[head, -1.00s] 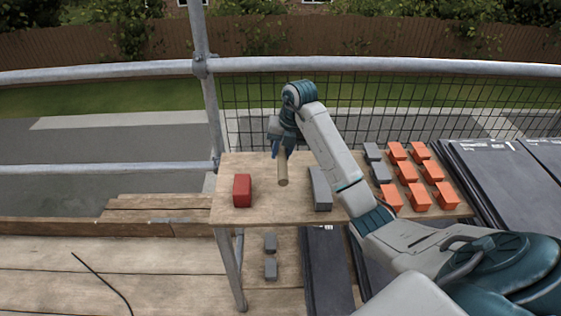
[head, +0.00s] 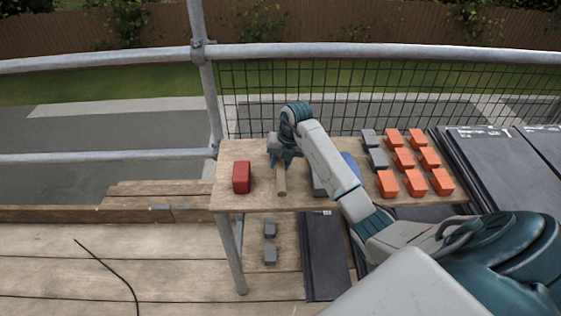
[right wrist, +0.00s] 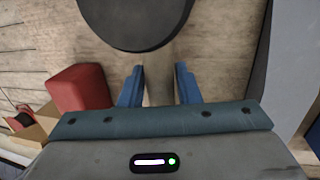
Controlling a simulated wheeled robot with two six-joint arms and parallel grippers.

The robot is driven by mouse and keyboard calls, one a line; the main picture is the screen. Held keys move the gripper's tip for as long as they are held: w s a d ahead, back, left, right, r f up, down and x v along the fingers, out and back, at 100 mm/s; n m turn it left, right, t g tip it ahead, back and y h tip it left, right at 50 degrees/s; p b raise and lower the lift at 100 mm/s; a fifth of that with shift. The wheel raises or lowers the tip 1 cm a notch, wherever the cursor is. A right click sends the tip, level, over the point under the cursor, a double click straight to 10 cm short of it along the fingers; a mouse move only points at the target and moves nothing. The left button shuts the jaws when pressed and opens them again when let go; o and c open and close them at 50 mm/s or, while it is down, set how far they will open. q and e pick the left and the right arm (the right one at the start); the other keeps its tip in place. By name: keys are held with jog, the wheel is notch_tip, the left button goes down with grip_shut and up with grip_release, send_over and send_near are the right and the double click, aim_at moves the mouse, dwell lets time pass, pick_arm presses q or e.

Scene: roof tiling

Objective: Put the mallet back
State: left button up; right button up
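The mallet's pale wooden handle (head: 281,180) shows below my right gripper (head: 284,155) in the head view, at the left part of the wooden table. In the right wrist view the handle (right wrist: 159,84) passes between the two blue fingers of my right gripper (right wrist: 159,82), which look closed against it. My left gripper is not in view.
A red block (head: 241,177) stands left of the mallet on the table (head: 258,202). Several orange blocks (head: 403,158) and grey blocks (head: 378,159) stand to the right. Dark panels (head: 480,160) lie at far right. A metal rail (head: 400,52) runs behind.

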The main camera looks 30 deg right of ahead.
jog(key=shift+o, duration=1.4)
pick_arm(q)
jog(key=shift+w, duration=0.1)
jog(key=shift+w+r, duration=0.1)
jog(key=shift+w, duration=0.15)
pick_arm(e)
jog(key=v, duration=1.2)
jog(key=shift+a, duration=0.1)
